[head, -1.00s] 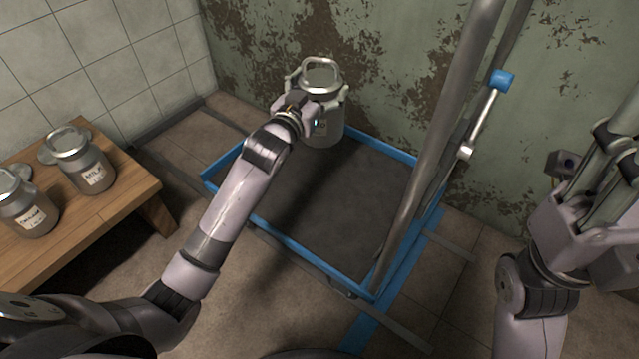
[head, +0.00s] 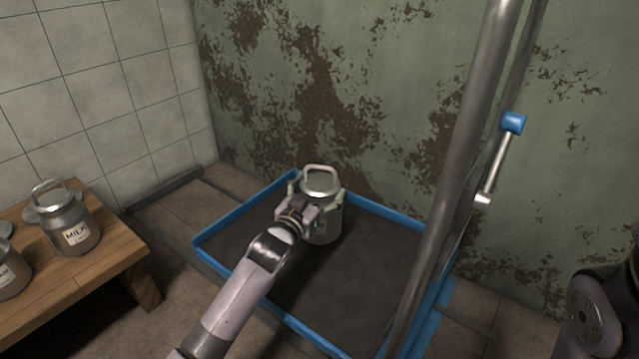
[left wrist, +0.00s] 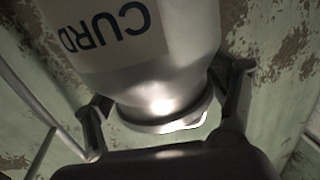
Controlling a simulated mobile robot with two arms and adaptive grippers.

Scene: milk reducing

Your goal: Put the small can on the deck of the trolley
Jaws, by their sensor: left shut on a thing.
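The small metal can (head: 325,231) is upright over the far part of the trolley's dark deck (head: 345,295), inside its blue rim. I cannot tell whether its base touches the deck. My left gripper (head: 318,194) is shut on the can, its fingers around the upper part below the lid. In the left wrist view the can (left wrist: 165,75) appears upside down with a "CURD" label, and the left gripper's fingers (left wrist: 165,108) lie on both sides of its neck. My right gripper is out of view; only part of my right arm shows at the right edge.
A wooden bench (head: 105,262) at the left holds a can labelled "MILK" (head: 72,228) and another can partly cut off. The trolley's upright metal handle post (head: 455,165) stands right of the deck. A peeling green wall (head: 400,90) is close behind it.

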